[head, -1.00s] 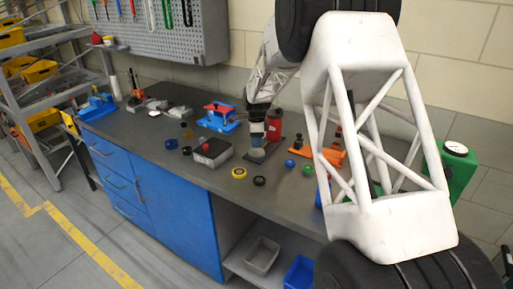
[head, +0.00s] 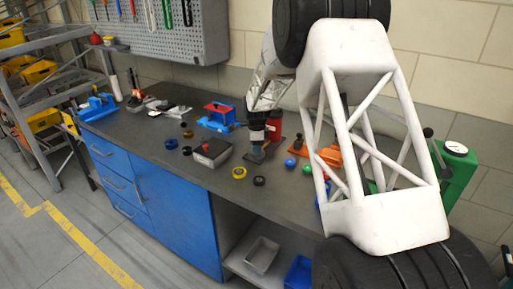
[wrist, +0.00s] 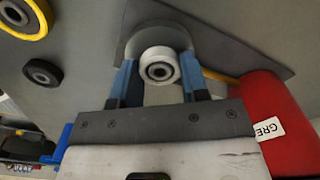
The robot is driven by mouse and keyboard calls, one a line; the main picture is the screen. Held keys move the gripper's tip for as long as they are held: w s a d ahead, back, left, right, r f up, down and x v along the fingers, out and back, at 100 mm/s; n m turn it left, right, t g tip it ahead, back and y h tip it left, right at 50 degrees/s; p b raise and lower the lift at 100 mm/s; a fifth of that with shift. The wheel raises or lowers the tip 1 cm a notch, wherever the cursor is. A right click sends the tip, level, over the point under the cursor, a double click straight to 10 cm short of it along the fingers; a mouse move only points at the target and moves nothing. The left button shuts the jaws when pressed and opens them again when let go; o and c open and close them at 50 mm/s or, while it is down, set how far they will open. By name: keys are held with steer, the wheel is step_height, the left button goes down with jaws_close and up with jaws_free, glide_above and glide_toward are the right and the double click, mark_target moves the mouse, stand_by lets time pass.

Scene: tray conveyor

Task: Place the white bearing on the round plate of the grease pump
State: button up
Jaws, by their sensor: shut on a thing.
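The grease pump is a red cylinder (wrist: 268,108) with a partly readable "GRE" label, beside a dark flat base (wrist: 222,42). Its grey round plate (wrist: 133,45) shows behind the bearing in the wrist view. The white bearing (wrist: 159,66), a ring with a dark bore, is between the blue fingers of my gripper (wrist: 159,76), which is shut on it. The bearing overlaps the plate in the picture; whether it touches it I cannot tell. In the head view my gripper (head: 256,150) is low at the pump's red cylinder (head: 274,126), and the bearing is hidden.
A yellow ring (head: 239,173) and a black ring (head: 259,181) lie near the bench's front edge. A grey box with a red button (head: 208,152) stands left of my gripper, a blue and red fixture (head: 217,116) behind it. Orange (head: 329,157) and green (head: 458,172) devices are right.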

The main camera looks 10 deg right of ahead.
steer(key=shift+f, duration=0.15)
steer(key=o, duration=0.9)
steer(key=shift+o, duration=0.2)
step_height(320, 180, up, 12)
stand_by(0.6)
